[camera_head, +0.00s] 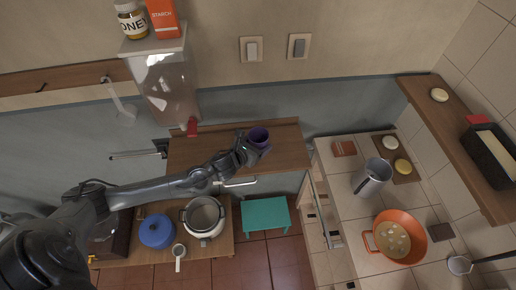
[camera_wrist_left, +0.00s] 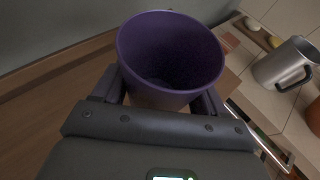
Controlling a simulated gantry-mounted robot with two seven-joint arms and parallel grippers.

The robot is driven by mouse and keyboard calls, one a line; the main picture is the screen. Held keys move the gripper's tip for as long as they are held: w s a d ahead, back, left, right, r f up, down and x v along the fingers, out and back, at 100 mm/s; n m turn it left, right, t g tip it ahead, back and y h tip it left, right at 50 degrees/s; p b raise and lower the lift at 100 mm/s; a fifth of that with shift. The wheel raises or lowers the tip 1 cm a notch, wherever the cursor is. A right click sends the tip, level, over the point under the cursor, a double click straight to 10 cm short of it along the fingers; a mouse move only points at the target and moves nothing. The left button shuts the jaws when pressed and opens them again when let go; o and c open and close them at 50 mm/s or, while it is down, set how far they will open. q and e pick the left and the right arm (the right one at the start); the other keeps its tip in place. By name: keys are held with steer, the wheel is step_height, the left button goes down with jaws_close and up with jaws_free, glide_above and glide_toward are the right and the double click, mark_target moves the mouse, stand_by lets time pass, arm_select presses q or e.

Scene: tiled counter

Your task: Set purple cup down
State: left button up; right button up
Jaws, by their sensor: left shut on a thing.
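The purple cup (camera_head: 259,136) is at the end of my left arm, over the brown wooden counter (camera_head: 285,158) in the head view. My left gripper (camera_head: 250,150) is shut on it. In the left wrist view the purple cup (camera_wrist_left: 170,55) is upright to slightly tilted between the fingers, with its open mouth and dark, empty-looking inside showing. The gripper hides part of its lower side. I cannot tell whether its base touches the wood. My right gripper is in neither view.
A clear dispenser (camera_head: 168,85) with a red tap stands left of the cup. To the right, the tiled counter holds a metal pitcher (camera_head: 371,177) and an orange pot (camera_head: 397,238). A white pot (camera_head: 203,216) and a blue pot (camera_head: 156,231) sit lower left. The wood beside the cup looks clear.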

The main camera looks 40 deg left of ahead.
arm_select(q)
steer(key=shift+f+p, duration=0.4)
steer(key=shift+f, duration=1.7)
steer(key=shift+f, duration=0.1)
steer(key=o, duration=1.4)
steer(key=shift+c, duration=0.2)
